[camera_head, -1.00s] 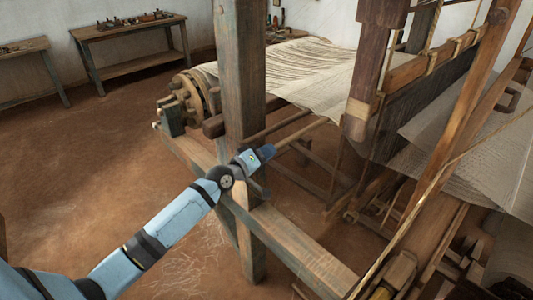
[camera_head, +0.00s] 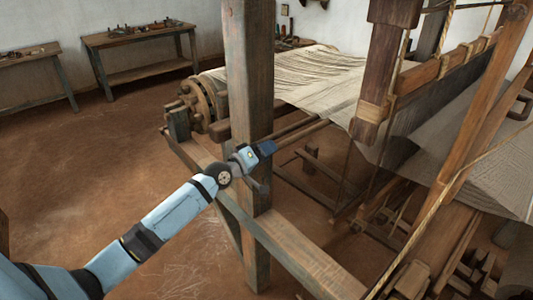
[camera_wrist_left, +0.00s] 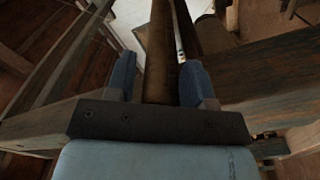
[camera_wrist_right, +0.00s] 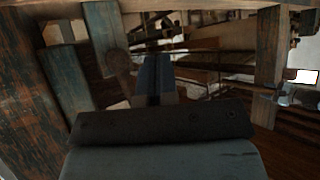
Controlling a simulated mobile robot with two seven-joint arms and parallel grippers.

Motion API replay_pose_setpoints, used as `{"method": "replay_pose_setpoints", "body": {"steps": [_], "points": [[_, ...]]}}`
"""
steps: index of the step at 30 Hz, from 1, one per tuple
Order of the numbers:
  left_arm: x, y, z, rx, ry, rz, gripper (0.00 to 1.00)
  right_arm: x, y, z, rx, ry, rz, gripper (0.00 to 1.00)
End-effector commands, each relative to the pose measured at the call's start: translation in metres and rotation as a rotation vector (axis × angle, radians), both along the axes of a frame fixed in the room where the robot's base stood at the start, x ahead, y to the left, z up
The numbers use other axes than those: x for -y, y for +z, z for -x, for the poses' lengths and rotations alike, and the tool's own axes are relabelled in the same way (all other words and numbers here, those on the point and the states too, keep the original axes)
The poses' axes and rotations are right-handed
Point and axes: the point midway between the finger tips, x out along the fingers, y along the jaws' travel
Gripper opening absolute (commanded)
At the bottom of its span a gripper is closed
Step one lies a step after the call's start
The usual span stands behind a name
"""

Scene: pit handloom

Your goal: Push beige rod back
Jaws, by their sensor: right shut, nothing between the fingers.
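A long brown rod (camera_head: 303,132) runs from beside the upright post toward the cloth. My left gripper (camera_head: 268,148) is at its near end, in front of the post. In the left wrist view the rod (camera_wrist_left: 161,55) runs between the two blue fingers (camera_wrist_left: 158,75), close to both; whether they press on it I cannot tell. It looks dark brown there. My right gripper is outside the head view. In the right wrist view its fingers (camera_wrist_right: 155,80) are together and empty, facing the loom's timbers.
The thick upright post (camera_head: 247,70) and a low horizontal beam (camera_head: 295,247) stand close to my left arm. A toothed wooden wheel (camera_head: 203,98) is left of the post. Pale cloth (camera_head: 310,75) stretches behind. Brown floor at the left is clear.

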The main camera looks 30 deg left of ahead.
Motion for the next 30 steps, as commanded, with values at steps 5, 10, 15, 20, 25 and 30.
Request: {"method": "replay_pose_setpoints", "body": {"steps": [5,10,15,20,25,30], "points": [[0.001,-0.001,0.001,-0.001,-0.001,0.000,0.48,-0.001,0.002,0.000,0.003,0.001,-0.001,0.00],[-0.005,-0.002,0.016,-0.002,-0.001,-0.002,0.48,-0.001,0.000,0.000,0.003,0.001,-0.001,0.00],[-0.017,-0.003,0.051,-0.004,-0.001,-0.002,0.48,-0.001,-0.004,0.000,0.002,0.001,-0.001,0.00],[-0.029,-0.003,0.085,-0.003,-0.001,-0.002,0.48,-0.001,-0.010,0.001,-0.002,0.000,-0.001,0.00],[-0.039,-0.003,0.112,-0.002,-0.001,-0.002,0.48,-0.001,-0.014,0.001,-0.009,-0.001,-0.004,0.00],[-0.044,-0.002,0.127,-0.002,-0.001,-0.001,0.48,-0.001,-0.013,0.000,-0.007,-0.004,-0.008,0.00]]}}
